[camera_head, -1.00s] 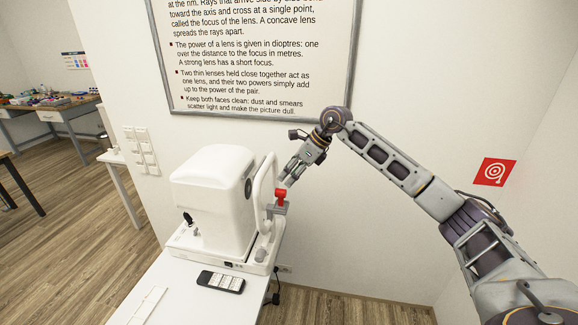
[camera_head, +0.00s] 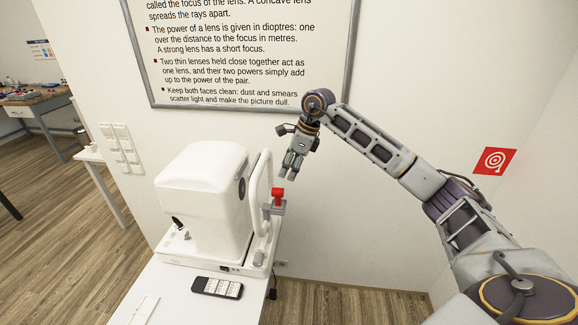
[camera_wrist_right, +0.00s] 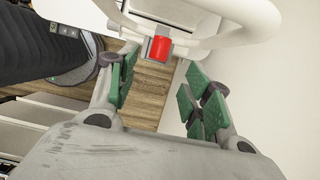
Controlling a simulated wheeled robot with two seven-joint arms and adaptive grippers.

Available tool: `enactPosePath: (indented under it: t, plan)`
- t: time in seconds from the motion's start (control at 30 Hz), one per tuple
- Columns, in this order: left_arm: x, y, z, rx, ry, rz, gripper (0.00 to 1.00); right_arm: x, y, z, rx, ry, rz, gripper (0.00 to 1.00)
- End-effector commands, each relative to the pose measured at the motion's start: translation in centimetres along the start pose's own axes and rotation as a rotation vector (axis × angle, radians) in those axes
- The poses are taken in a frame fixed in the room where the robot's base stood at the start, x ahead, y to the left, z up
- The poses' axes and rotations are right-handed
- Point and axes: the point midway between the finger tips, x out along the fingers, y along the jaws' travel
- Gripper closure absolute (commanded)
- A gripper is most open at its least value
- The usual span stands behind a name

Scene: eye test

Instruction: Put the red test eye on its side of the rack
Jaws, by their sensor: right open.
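The red test eye (camera_head: 278,194) sits on a grey holder (camera_head: 274,209) at the right side of the white eye machine (camera_head: 199,205), beside its white arch (camera_head: 256,190). In the right wrist view the red eye (camera_wrist_right: 159,48) shows just beyond my fingers, in front of a curved white bar. My right gripper (camera_head: 286,176) is open, just above the eye and apart from it. Its green finger pads (camera_wrist_right: 157,82) are spread with nothing between them. My left gripper is not in view. I cannot make out a rack.
The machine stands on a white table (camera_head: 185,290) with a dark keypad (camera_head: 217,287) and a flat white piece (camera_head: 145,311). A framed text board (camera_head: 240,50) hangs on the wall behind. A cluttered workbench (camera_head: 35,105) stands at the far left. The floor left of the table is clear.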

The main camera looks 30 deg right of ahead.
Motion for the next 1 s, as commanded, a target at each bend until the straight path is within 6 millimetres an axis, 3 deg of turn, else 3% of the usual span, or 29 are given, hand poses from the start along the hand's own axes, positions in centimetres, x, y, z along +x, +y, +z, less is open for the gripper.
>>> enactPosePath:
  t: [0.43,1.0]
  plan:
    - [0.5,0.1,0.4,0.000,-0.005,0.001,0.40,1.1,0.0,0.0,0.000,0.000,0.000,0.50]
    - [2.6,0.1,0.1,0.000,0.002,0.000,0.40,6.2,0.1,0.0,0.000,-0.001,0.002,0.50]
